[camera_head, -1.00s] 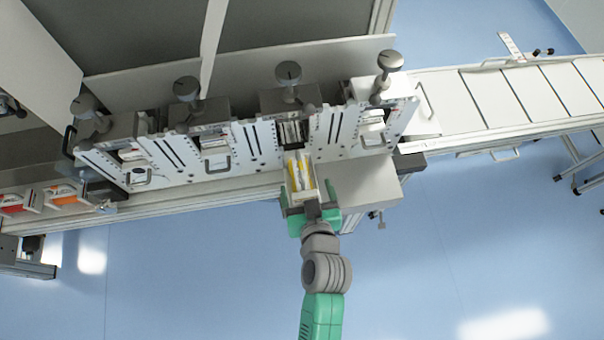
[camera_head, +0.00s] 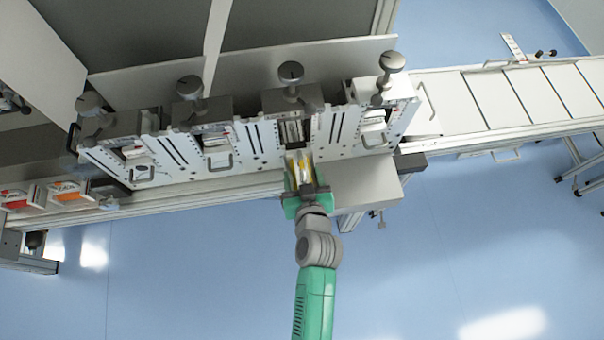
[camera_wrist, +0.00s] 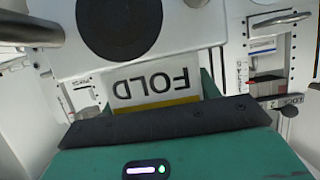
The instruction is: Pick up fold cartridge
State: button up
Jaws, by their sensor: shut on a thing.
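The fold cartridge (camera_head: 300,165), pale with a yellow strip, is at the front of the white machine panel, below the middle slot. In the wrist view its white FOLD label (camera_wrist: 157,88) reads upside down, with a yellow strip along its edge. My gripper (camera_head: 306,192) is shut on the cartridge from the near side, with its green fingers on either side. My gripper body hides the cartridge's near end. How far its far end sits in the slot I cannot tell.
The white panel (camera_head: 245,150) carries several slots, handles and grey knobs (camera_head: 291,72). Orange (camera_head: 68,192) and red (camera_head: 18,198) cartridges sit on a ledge at left. A grey-white box (camera_head: 365,185) stands right beside my gripper. A conveyor (camera_head: 500,95) runs right. Blue floor is clear in front.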

jog(key=shift+r, duration=0.15)
jog(key=shift+r, duration=0.3)
jog(key=r, duration=0.2)
jog(key=shift+s+a+r, duration=0.2)
jog(key=shift+s+r, duration=0.15)
jog(key=shift+s, duration=0.05)
jog(key=s+a, duration=0.2)
jog(key=s, duration=0.5)
jog(key=s+a+r+b, duration=0.1)
jog(key=s+a, duration=0.2)
jog(key=s, duration=0.4)
jog(key=shift+a+r, duration=0.3)
